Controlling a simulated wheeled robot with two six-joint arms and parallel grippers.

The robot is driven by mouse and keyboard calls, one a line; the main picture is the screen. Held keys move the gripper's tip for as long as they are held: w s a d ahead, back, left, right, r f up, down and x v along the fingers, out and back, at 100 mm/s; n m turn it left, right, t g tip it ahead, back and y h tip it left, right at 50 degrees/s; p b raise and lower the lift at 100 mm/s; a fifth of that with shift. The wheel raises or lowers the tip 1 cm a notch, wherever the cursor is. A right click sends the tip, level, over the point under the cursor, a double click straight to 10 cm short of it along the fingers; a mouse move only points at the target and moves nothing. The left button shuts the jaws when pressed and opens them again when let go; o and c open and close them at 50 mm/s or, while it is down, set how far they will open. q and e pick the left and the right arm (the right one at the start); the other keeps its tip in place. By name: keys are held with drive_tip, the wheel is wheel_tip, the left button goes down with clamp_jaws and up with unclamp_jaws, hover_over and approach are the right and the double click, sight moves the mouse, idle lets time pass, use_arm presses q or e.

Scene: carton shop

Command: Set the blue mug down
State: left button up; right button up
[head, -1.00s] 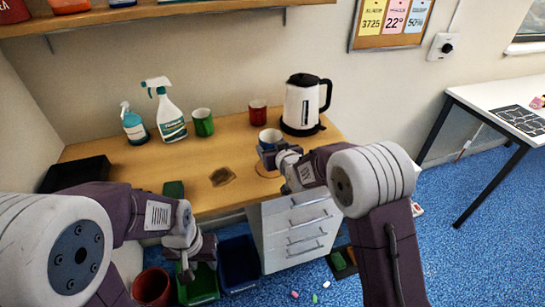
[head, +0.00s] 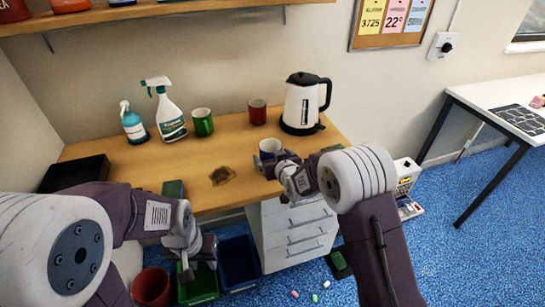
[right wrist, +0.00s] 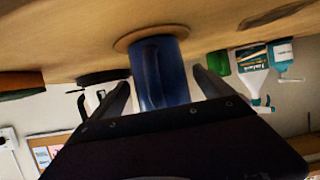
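The blue mug (head: 270,147) stands at the front right of the wooden counter. In the right wrist view the mug (right wrist: 162,75) is upside down in the picture, with its base on a round brown coaster (right wrist: 122,42) and its handle toward the camera. My right gripper (head: 273,160) is open at the mug. Its fingers stand on either side of the mug, with narrow gaps showing in the wrist view (right wrist: 161,80). My left gripper (head: 192,262) hangs in front of the counter, over the bins; its fingers are not clear.
A red mug (head: 257,112), a green mug (head: 203,122), a kettle (head: 300,104) and two spray bottles (head: 168,112) stand farther back. A black tray (head: 75,173) is at the left. A dark stain (head: 222,175) marks the counter's middle. Bins (head: 239,264) and drawers (head: 298,238) are below.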

drive_tip(key=shift+r, duration=0.15)
drive_tip(key=shift+s+r, duration=0.2)
drive_tip(key=v, duration=1.1)
drive_tip(key=shift+s, duration=0.35)
drive_tip(key=shift+d, duration=0.1)
drive_tip(key=s+d+f+m+g+h, duration=0.25)
drive_tip(key=s+d+f+g, duration=0.35)
drive_tip(key=s+d+f, duration=0.3)
drive_tip(key=s+d+f+g, duration=0.1)
drive_tip(key=s+d+g, duration=0.1)
drive_tip(key=s, duration=0.5)
drive_tip(key=s+d+m+g+h, duration=0.1)
drive_tip(key=s+d+g, duration=0.2)
drive_tip(key=s, duration=0.4)
drive_tip(key=shift+f+g, duration=0.3)
drive_tip(key=shift+f, duration=0.1)
